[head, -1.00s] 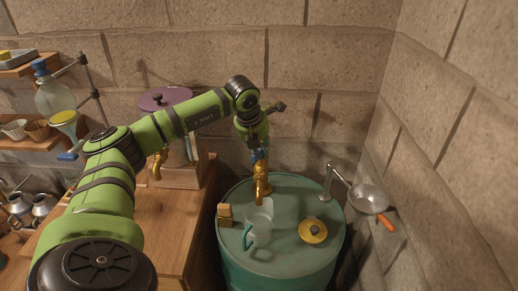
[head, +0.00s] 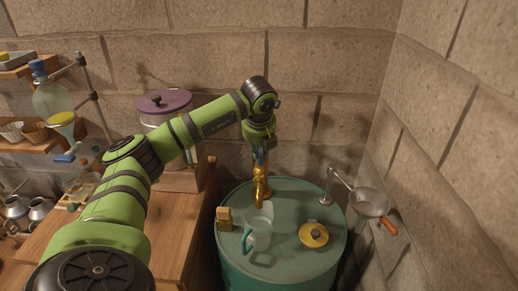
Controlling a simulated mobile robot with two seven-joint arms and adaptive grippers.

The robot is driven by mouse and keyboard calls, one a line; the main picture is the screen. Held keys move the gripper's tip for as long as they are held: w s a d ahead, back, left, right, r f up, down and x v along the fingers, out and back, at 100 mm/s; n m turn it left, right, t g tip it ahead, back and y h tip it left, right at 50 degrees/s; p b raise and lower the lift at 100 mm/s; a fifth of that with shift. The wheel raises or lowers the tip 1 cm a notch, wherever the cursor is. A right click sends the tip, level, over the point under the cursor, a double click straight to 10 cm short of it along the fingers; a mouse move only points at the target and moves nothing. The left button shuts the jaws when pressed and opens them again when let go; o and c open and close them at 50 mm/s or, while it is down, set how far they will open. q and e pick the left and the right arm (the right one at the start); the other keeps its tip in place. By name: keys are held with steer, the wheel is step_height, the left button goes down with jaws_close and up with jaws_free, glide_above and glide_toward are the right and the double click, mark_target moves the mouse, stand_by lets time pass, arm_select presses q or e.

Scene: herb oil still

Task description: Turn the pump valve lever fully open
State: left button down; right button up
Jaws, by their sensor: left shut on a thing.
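A brass pump (head: 261,187) stands on the green drum (head: 290,262). A small blue part (head: 259,157), which looks like the pump valve lever, shows at its top, just under my left gripper (head: 262,150). My left arm reaches in from the left, over the wooden bench, with its wrist bent down above the pump. The left gripper is shut on the lever. The fingers are small and partly hidden, so the lever's exact angle cannot be told. My right gripper is out of view.
On the drum top are a clear jug (head: 258,232) with a teal handle, a small wooden block (head: 224,217) and a yellow disc (head: 313,235). A metal pan (head: 370,201) with an orange handle hangs at the right. A purple-lidded pot (head: 164,102) stands behind my arm.

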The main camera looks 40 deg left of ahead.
arm_select(q)
steer(key=c, duration=1.1)
jaws_free()
steer(key=v, duration=1.2)
